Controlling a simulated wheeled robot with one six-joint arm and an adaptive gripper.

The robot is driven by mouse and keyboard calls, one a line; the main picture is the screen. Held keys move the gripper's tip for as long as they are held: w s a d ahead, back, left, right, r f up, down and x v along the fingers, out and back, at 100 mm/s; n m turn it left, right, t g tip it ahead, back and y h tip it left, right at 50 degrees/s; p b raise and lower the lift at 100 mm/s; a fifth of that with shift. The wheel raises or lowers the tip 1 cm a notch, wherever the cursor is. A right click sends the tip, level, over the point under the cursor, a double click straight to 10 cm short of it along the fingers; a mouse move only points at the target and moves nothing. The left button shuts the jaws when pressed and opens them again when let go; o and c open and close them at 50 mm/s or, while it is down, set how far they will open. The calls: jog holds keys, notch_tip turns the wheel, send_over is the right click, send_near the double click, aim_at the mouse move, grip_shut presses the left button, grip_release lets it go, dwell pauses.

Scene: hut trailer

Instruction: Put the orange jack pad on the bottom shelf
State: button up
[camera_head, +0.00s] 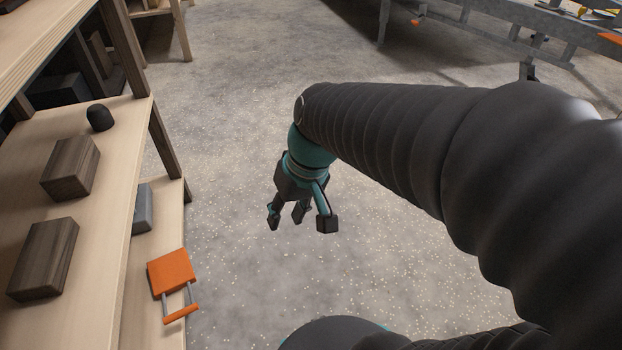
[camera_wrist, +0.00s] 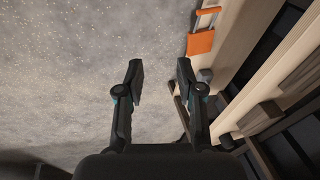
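The orange jack pad (camera_head: 170,272) lies on the bottom shelf (camera_head: 153,318) of the wooden rack at the left in the head view. Its handle sticks out past the shelf's front edge. The pad also shows in the wrist view (camera_wrist: 201,43), at the top right. My gripper (camera_head: 300,222) hangs over the floor to the right of the rack, apart from the pad. In the wrist view my gripper (camera_wrist: 160,75) has its fingers spread with nothing between them.
A grey block (camera_head: 142,208) sits on the bottom shelf behind the pad. Dark wooden blocks (camera_head: 70,167) and a black rounded object (camera_head: 99,117) stand on the shelf above. A metal trailer frame (camera_head: 470,12) is at the back right. Open concrete floor (camera_head: 235,130) lies between.

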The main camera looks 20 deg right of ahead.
jog(key=s+d+r+t+h, duration=0.2)
jog(key=s+d+r+t, duration=0.1)
jog(key=s+d+r, duration=0.1)
jog(key=shift+s+d+r+m+t+h, duration=0.2)
jog(key=shift+d+r+m+t+h, duration=0.1)
jog(key=shift+d+r+m+t, duration=0.1)
jog(key=shift+s+d, duration=0.15)
jog(key=shift+d, duration=0.05)
jog(key=shift+c, duration=1)
jog(key=shift+r, duration=0.1)
grip_shut()
jog(key=w+a+f+m+g+y+b, duration=0.15)
jog(key=w+a+f+m+g, duration=0.3)
jog(key=f, duration=0.75)
jog(key=w+a+f+m+g+y+b, duration=0.1)
jog(key=w+a+f+m+y, duration=0.2)
jog(key=w+a+f, duration=0.7)
jog(key=w+a+f+m+g+y+b, duration=0.1)
jog(key=w+f+m+g+y+b, duration=0.15)
jog(key=f, duration=1.25)
jog(key=w+a+f+m+t+y, duration=0.2)
jog(key=w+a+f+m+t, duration=0.15)
jog(key=w+m, duration=0.6)
jog(key=a+r+x, duration=0.1)
jog(key=x, duration=1.2)
jog(key=shift+w, duration=0.4)
